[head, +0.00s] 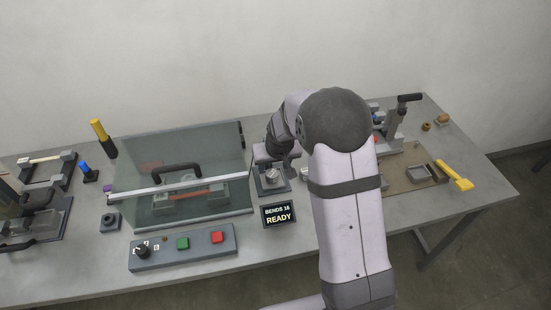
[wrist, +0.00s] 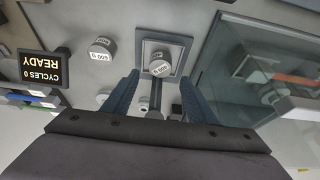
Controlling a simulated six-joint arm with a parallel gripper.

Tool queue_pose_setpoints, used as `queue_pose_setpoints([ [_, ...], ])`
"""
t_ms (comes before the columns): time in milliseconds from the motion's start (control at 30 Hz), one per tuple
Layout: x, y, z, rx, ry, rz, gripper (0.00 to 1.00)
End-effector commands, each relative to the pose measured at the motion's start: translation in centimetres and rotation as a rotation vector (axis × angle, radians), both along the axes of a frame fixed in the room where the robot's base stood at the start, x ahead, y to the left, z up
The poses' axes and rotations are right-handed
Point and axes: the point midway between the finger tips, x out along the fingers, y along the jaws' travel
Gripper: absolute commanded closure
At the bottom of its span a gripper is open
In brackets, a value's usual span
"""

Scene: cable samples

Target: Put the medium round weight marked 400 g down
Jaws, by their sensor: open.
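In the wrist view, a round grey weight (wrist: 160,66) with a white label sits on a square pale plate with a dark rim (wrist: 179,44). The label is tilted and too small to read surely as 400 g. My gripper (wrist: 160,77) is open, with one finger on each side of the weight and a gap visible at both sides. In the head view, the weight (head: 272,176) shows on its small plate (head: 284,187), just below my gripper (head: 273,157). My arm hides the area to the right of it.
Another weight, apparently marked 600 g (wrist: 102,48), stands beside the plate, with smaller weights nearby. A READY display (head: 278,215) stands close in front. A glass-covered box (head: 150,205) is at left, with a button panel (head: 183,247) before it. A tan tray (head: 400,183) is at right.

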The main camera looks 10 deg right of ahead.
Motion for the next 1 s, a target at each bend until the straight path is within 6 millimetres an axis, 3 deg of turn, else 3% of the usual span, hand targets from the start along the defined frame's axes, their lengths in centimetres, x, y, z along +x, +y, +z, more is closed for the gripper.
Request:
queue_pose_setpoints([
  [233, -1.5, 0.0, 3.7, 0.000, -0.005, 0.000, 0.48],
  [500, -2.7, 0.0, 6.4, 0.000, -0.001, 0.001, 0.48],
  [833, -3.5, 0.0, 7.1, 0.000, 0.007, 0.001, 0.48],
  [933, -5.3, -0.1, 7.0, -0.001, 0.035, 0.001, 0.48],
  [1000, -7.7, -0.2, 6.8, -0.002, 0.071, 0.000, 0.48],
])
